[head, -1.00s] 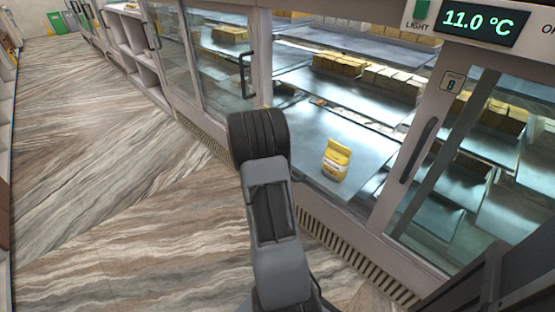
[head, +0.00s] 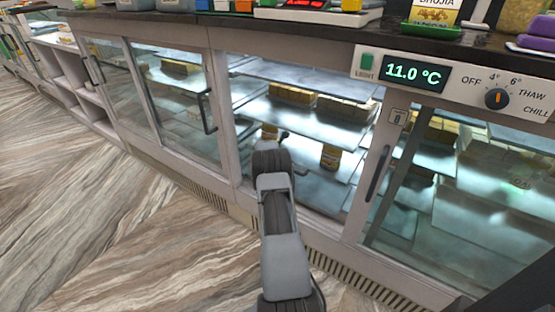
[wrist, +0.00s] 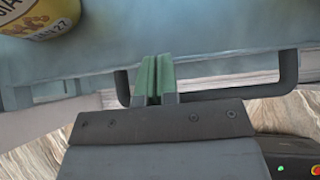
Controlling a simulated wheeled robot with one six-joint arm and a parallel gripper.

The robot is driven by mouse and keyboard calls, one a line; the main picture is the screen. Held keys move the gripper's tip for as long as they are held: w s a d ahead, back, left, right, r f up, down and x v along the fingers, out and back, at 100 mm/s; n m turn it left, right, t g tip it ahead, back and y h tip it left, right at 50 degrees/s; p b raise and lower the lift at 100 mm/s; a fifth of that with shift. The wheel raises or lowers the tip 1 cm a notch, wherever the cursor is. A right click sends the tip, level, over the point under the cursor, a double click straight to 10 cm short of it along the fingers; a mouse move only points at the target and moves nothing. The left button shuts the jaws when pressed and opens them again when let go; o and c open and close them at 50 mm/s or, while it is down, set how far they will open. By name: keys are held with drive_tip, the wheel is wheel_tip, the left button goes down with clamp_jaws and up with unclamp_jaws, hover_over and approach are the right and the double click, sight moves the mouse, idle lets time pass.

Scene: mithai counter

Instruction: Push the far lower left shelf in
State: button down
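In the wrist view, a pale blue shelf (wrist: 210,30) fills the top of the picture, with a dark bar handle (wrist: 235,91) along its near side. My gripper (wrist: 159,62) has its green fingers together at this handle, their tips just over the shelf's near edge; I cannot tell whether they touch. My arm hides my gripper in that view.
A glass door with a dark handle (head: 207,111) is left of the bay, and a post with a handle (head: 377,172) is right of it. An upper shelf (head: 310,117) holds yellow sweets (head: 292,95). The patterned floor (head: 110,220) is clear at left.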

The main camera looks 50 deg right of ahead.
drive_tip(key=shift+w+d+p, duration=0.1)
drive_tip(key=shift+d+p, duration=0.2)
drive_tip(key=shift+d, duration=0.85)
drive_tip(key=shift+f, duration=0.1)
drive_tip(key=shift+d, duration=0.1)
